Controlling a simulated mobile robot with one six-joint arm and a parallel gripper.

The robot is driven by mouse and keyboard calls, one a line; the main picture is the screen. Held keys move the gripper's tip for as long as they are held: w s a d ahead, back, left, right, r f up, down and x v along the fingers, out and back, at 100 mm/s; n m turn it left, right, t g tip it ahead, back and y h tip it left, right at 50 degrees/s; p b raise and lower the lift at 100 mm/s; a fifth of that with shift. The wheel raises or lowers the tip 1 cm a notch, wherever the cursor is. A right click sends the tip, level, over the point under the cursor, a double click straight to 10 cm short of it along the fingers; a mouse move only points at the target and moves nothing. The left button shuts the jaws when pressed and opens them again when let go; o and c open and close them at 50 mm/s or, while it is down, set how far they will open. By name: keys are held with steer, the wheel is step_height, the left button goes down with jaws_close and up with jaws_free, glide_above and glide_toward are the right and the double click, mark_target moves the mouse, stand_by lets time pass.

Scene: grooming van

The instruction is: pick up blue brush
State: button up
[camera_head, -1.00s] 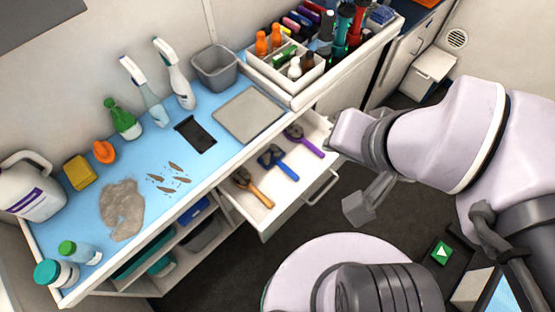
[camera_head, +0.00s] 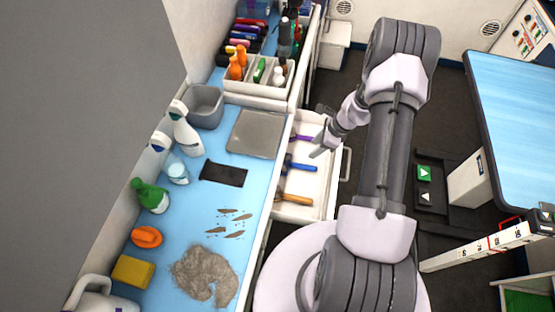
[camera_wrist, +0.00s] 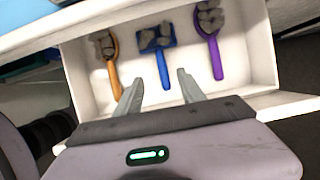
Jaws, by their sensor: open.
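The blue brush (camera_wrist: 161,62) lies in an open white drawer (camera_head: 316,196), between a wooden-handled brush (camera_wrist: 109,62) and a purple brush (camera_wrist: 212,42). In the wrist view its wide head points away from me and its handle points toward my gripper (camera_wrist: 159,84). The blue brush also shows in the head view (camera_head: 300,166). My gripper is open and empty. Its fingertips sit on either side of the lower end of the blue handle in the picture, apart from it. In the head view my gripper (camera_head: 318,146) is over the drawer near the purple brush (camera_head: 301,137).
A blue counter (camera_head: 205,265) runs beside the drawer, with spray bottles, a grey bin (camera_head: 206,108), a flat grey tray (camera_head: 254,134) and a hair pile (camera_head: 205,274). A white organiser (camera_head: 260,90) stands at the back. A blue table (camera_head: 515,110) is at right.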

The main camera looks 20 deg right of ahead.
steer(key=b, duration=0.3)
glide_above(296, 164)
steer(key=s+d, duration=0.1)
steer(key=d, duration=0.2)
steer(key=f, duration=0.9)
steer(key=shift+s+a, duration=0.15)
steer(key=shift+a, duration=0.1)
steer(key=b+x, duration=0.2)
steer(key=x, duration=0.4)
steer(key=shift+a, duration=0.2)
steer(key=shift+r, duration=0.1)
jaws_close()
